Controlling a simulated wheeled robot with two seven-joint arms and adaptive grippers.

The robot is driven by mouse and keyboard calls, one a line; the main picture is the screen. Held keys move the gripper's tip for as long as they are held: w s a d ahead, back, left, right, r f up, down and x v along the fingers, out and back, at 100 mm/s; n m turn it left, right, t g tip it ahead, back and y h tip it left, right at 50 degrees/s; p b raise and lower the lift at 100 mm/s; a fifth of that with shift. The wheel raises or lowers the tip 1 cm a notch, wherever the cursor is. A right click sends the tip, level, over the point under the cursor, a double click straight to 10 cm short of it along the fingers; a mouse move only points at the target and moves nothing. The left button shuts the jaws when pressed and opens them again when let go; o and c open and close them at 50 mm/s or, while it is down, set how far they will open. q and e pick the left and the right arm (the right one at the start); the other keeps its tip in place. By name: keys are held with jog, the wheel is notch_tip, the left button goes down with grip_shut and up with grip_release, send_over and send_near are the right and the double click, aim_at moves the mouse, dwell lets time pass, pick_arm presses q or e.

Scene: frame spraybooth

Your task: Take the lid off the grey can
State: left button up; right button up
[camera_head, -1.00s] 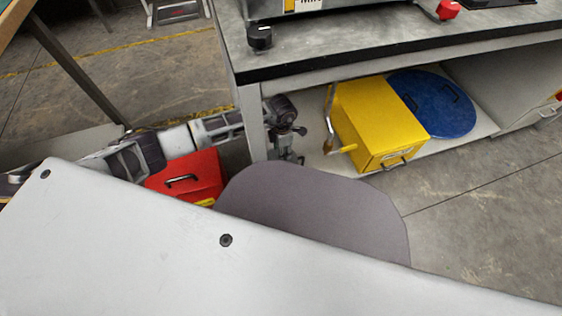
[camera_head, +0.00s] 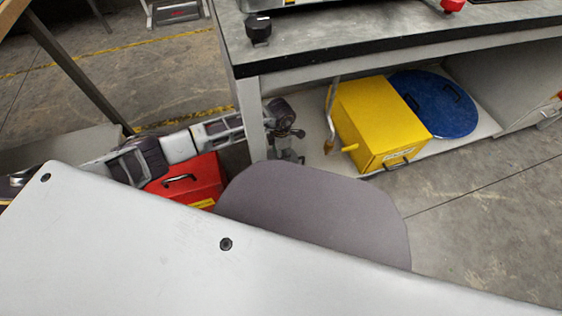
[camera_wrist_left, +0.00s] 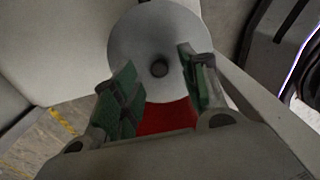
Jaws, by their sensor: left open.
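In the left wrist view, a round grey lid (camera_wrist_left: 125,42) with a small dark knob (camera_wrist_left: 159,68) at its middle is seen from above. I take it for the grey can's lid; the can's side is hidden beneath it. My left gripper (camera_wrist_left: 158,62) is open, with one green-padded finger on each side of the knob and nothing clasped. In the head view my left gripper (camera_head: 288,150) is low beside the bench leg, and I cannot make out the can there. My right gripper is not in view.
A red box (camera_head: 190,182) with a dark handle is on the floor below my left arm. A yellow box (camera_head: 378,118) and a blue round lid (camera_head: 440,105) are on the bench's lower shelf (camera_head: 485,128). The bench top (camera_head: 360,30) overhangs near my gripper.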

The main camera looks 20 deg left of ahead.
pick_arm(q)
jog(key=shift+f+b, duration=0.45)
jog(key=shift+f, duration=0.65)
grip_shut()
